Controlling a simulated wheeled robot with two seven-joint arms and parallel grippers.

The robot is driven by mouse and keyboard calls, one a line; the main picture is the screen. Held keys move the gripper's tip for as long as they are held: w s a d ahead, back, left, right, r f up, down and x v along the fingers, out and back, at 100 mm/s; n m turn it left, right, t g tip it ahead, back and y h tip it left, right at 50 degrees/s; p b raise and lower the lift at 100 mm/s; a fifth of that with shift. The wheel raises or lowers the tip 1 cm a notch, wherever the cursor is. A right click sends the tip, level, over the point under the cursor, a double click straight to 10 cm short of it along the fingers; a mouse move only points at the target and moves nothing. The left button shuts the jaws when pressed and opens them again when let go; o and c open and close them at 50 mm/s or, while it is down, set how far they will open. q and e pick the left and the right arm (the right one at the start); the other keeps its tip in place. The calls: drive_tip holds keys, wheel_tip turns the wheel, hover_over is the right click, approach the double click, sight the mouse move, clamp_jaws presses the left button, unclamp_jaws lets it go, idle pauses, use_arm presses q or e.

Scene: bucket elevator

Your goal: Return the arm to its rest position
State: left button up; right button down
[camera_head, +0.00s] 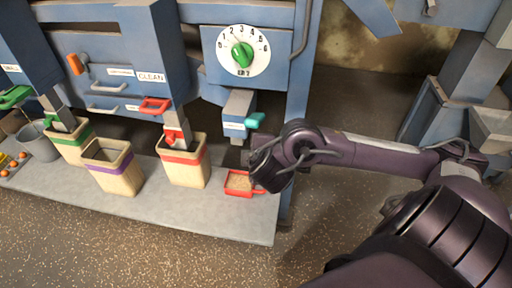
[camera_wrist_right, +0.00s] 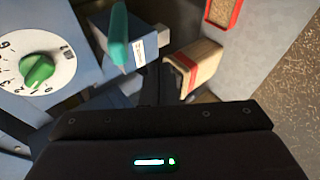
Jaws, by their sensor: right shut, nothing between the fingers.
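My right arm (camera_head: 375,150) reaches in from the right in the head view, stretched across to the blue machine. Its right gripper (camera_head: 250,158) is beside the blue spout with the teal lever (camera_head: 255,120), above and behind the red scoop. In the right wrist view the dark gripper body fills the bottom, and the narrow fingers (camera_wrist_right: 150,88) point toward the spout. The gripper is shut and empty. The teal lever (camera_wrist_right: 119,38) is close in front of it, apart as far as I can tell. My left gripper is not in view.
A red scoop of grain (camera_head: 239,184) lies on the grey platform (camera_head: 220,220) just below the gripper. A red-banded bin (camera_head: 184,170) and a purple-banded bin (camera_head: 112,175) stand to the left. A dial (camera_head: 243,52) is above. A blue post (camera_head: 298,100) is close behind the arm. Floor in front is clear.

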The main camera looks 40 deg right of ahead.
idle(0.5)
wheel_tip(320, 180, down, 15)
drive_tip(key=w+d+m+g+y+p, duration=0.1)
drive_tip(key=w+m+g+y+p, duration=0.1)
drive_tip(key=m+g+y, duration=0.15)
drive_tip(key=s+f+m+g+y+p, duration=0.1)
drive_tip(key=s+f, duration=0.2)
drive_tip(key=f, duration=0.6)
drive_tip(key=s+f+m+g+p, duration=0.1)
drive_tip(key=s+f+m, duration=0.15)
drive_tip(key=f, duration=0.65)
drive_tip(key=s+a+f+g, duration=0.1)
drive_tip(key=s+a+f, duration=0.2)
drive_tip(key=s+f, duration=0.3)
drive_tip(key=s+a+f+g+p, duration=0.1)
drive_tip(key=s+a+f, duration=0.3)
drive_tip(key=s, duration=1.1)
drive_tip(key=s+a+f+m+g, duration=0.1)
drive_tip(key=s+a+f, duration=0.2)
drive_tip(key=s+f, duration=0.5)
drive_tip(key=shift+s+a+f+p, duration=0.3)
drive_tip(key=shift+s+a+p, duration=0.05)
drive_tip(key=shift+s, duration=0.9)
drive_tip(key=shift+y, duration=0.25)
